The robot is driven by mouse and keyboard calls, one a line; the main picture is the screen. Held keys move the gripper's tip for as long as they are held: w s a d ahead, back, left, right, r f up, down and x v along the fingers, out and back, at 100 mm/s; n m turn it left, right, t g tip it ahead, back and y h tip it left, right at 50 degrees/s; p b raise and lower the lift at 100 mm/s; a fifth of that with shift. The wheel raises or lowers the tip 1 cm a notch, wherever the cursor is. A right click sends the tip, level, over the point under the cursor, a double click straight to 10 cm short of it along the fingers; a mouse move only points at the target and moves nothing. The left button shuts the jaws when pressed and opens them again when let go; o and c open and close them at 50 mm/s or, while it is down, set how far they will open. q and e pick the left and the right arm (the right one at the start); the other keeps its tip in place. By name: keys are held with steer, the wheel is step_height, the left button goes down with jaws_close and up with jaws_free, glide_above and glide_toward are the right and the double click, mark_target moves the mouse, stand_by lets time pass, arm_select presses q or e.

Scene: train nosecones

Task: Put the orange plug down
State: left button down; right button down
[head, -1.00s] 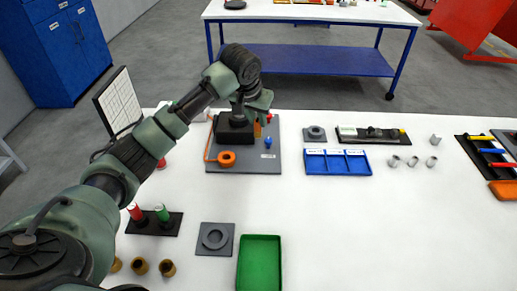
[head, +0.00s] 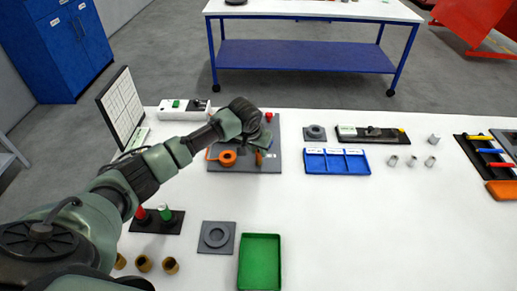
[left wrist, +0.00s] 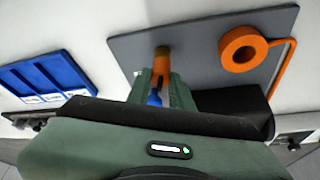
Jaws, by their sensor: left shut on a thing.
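My left gripper (head: 262,154) is low over the grey board (head: 245,169) in the head view. In the left wrist view its green fingers (left wrist: 162,85) are shut on the orange plug (left wrist: 162,58). The plug stands out past the fingertips over the board; I cannot tell whether it touches the board. An orange ring (left wrist: 238,49) with an orange cord lies on the board beside it, and it also shows in the head view (head: 227,158). A small blue part (left wrist: 154,98) shows between the fingers. My right gripper is not in view.
A blue three-part tray (head: 336,168) lies right of the board. A green tray (head: 260,236) and a grey ring plate (head: 217,237) lie in front. A black holder with red and green cylinders (head: 157,222) is near my left arm. Table space between is clear.

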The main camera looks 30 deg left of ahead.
arm_select(q)
steer(key=c, duration=1.3)
jaws_free()
steer(key=shift+o, duration=0.2)
steer(key=b+v, duration=0.1)
steer(key=v, duration=1.1)
steer(key=shift+b, duration=0.35)
steer(key=shift+r, duration=0.1)
